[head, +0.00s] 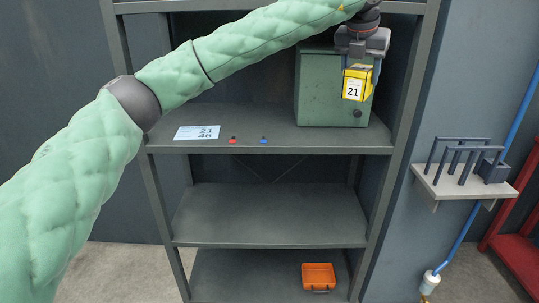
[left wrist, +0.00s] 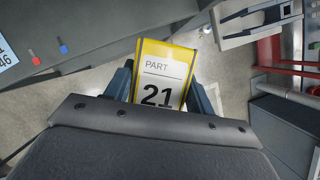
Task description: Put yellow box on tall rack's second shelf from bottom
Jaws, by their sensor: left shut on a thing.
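The yellow box (head: 357,84), labelled PART 21, is held in my left gripper (head: 358,66). In the left wrist view the box (left wrist: 163,75) sits between the two fingers of the left gripper (left wrist: 162,90), which are shut on it. In the head view it hangs in front of the green cabinet on the upper shelf. The tall rack (head: 421,80) is grey. Its bottom shelf (head: 250,275) holds an orange crate, and the second shelf from the bottom (head: 268,212) is empty. My right gripper is not in view.
The orange crate (head: 318,276) is low down. A wall shelf (head: 460,184) with a dark holder and a blue pipe (head: 458,240) are right.

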